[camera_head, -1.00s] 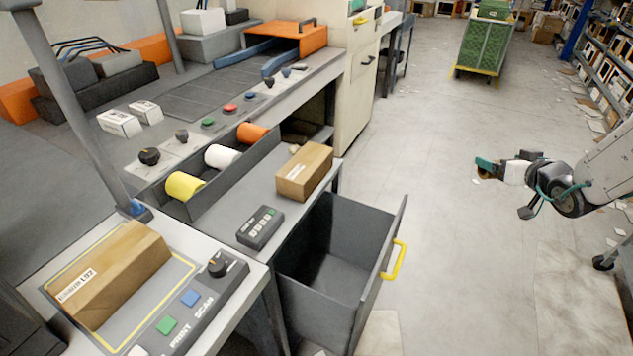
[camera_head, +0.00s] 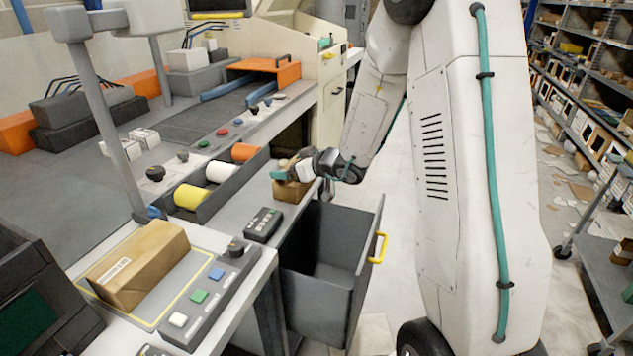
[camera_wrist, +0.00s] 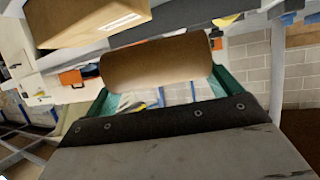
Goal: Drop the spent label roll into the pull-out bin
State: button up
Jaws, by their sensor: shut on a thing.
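The spent label roll (camera_wrist: 160,62) is a bare brown cardboard tube. In the wrist view it lies crosswise between the green fingertips of my gripper (camera_wrist: 165,80), which is shut on it. In the head view my gripper (camera_head: 284,171) is at the side shelf, by the small cardboard box; the roll is hard to make out there. I cannot tell whether the roll touches the shelf. The pull-out bin (camera_head: 318,308) is a dark grey drawer, pulled open below and to the right of the shelf, with a yellow handle (camera_head: 378,247). Its visible inside looks empty.
A small cardboard box (camera_head: 291,190) and a dark keypad (camera_head: 263,224) are on the shelf. A grey trough (camera_head: 213,201) holds yellow, white and orange rolls. A larger box (camera_head: 139,264) lies on the front bench. A grey cart (camera_head: 605,283) stands at the right.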

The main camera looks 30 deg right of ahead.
jog(key=s+d+f+n+g+y, duration=0.1)
jog(key=s+d+f+n+y, duration=0.15)
jog(key=d, duration=0.35)
jog(key=s+d+f+n+g+y, duration=0.1)
jog(key=s+d+f, duration=0.15)
jog(key=d, duration=0.25)
jog(key=shift+s+d+f, duration=0.15)
jog(key=shift+s+f, duration=0.05)
jog(key=shift+f, duration=1.15)
jog(key=shift+s+d+f, duration=0.15)
jog(key=shift+f, duration=1.15)
jog(key=o, duration=0.7)
jog(key=v, duration=0.7)
jog(key=shift+s+d, duration=0.15)
jog(key=shift+s, duration=0.2)
jog(key=shift+r+m, duration=0.15)
jog(key=shift+m, duration=0.1)
